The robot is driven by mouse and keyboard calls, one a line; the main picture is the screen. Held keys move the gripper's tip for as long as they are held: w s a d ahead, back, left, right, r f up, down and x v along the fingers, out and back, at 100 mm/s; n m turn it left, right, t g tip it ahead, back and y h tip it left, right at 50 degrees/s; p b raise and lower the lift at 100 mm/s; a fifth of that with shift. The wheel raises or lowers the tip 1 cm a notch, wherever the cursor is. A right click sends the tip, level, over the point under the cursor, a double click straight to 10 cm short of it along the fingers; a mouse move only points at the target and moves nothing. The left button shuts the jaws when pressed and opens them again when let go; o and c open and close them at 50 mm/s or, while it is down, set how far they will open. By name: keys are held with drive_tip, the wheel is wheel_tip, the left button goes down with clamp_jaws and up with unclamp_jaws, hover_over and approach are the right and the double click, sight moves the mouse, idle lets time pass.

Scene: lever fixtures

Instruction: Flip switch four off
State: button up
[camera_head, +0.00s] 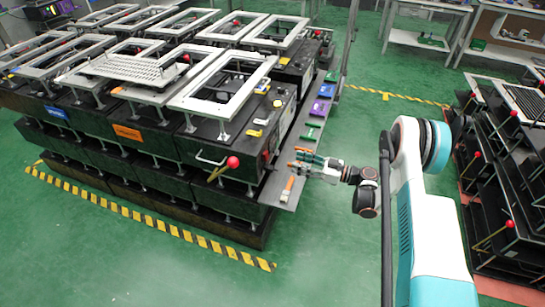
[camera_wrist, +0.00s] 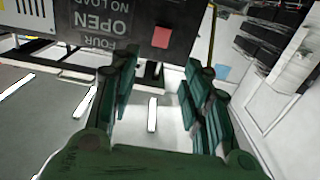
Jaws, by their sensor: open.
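My gripper (camera_head: 304,160) is open beside the narrow grey ledge at the right end of the large black fixture, its fingers pointing left. In the wrist view its two dark green fingers (camera_wrist: 158,72) stand apart. A black panel label (camera_wrist: 101,22) reads, upside down, "FOUR", "OPEN" and "NO LOAD", beyond the left finger. A red square (camera_wrist: 161,37) sits on the dark panel edge between the fingertips, with a dark upright shape below it. Whether that shape is the switch handle, and its position, I cannot tell. No contact is clear.
The ledge (camera_head: 288,207) carries several small coloured pieces, among them a green one (camera_head: 310,133) behind my gripper and an orange-and-white one (camera_head: 287,189) in front. A red-knobbed lever (camera_head: 233,162) projects at the fixture's front.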

sight(267, 154)
drive_tip(key=b+x, duration=0.3)
drive_tip(key=x, duration=0.8)
drive_tip(key=shift+a, duration=0.3)
clamp_jaws()
